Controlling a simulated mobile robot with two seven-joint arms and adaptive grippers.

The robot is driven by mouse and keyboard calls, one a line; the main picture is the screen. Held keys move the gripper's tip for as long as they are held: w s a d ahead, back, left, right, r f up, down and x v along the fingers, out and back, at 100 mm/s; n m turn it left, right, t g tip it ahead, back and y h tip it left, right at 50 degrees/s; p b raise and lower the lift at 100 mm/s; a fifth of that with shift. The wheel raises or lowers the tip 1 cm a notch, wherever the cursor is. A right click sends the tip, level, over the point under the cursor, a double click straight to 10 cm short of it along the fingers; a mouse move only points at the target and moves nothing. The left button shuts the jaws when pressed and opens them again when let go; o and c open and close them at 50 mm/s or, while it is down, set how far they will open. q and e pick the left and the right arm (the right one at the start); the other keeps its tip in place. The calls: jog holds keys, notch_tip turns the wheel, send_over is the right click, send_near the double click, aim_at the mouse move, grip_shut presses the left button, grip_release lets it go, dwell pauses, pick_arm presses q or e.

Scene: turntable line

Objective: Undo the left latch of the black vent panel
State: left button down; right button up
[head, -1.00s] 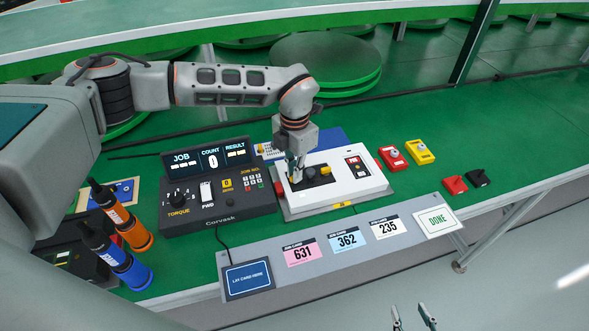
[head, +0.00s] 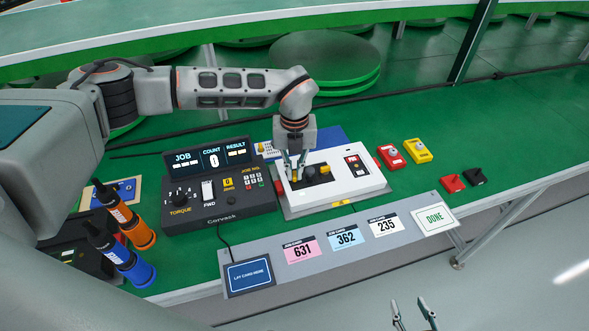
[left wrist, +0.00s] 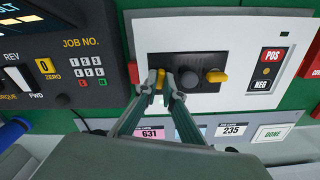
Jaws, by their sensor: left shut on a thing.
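The black vent panel (head: 312,178) is a small dark piece on top of a white housing (head: 352,195), with a dark knob (left wrist: 189,81) in its middle. The yellow left latch (left wrist: 160,79) is between the fingers of my left gripper (head: 295,178), which is shut on it. The fingers (left wrist: 160,76) partly hide the latch in the left wrist view. The yellow right latch (head: 325,170) is free and also shows in the left wrist view (left wrist: 216,76). My right gripper (head: 412,315) is empty and open at the bottom edge of the head view, away from the bench.
A dark control box (head: 217,200) with a display stands left of the housing. Red (head: 390,156) and yellow (head: 417,151) blocks sit to the right. Numbered cards (head: 345,238) lie along the front ledge. Orange and blue tools (head: 127,225) stand at left. The green bench is clear at far right.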

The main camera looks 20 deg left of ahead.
aim_at(295, 174)
pick_arm(q)
jog(key=shift+n, duration=1.1)
jog(key=c, duration=2.2)
grip_release()
jog(key=shift+o, duration=0.2)
notch_tip(295, 174, up, 12)
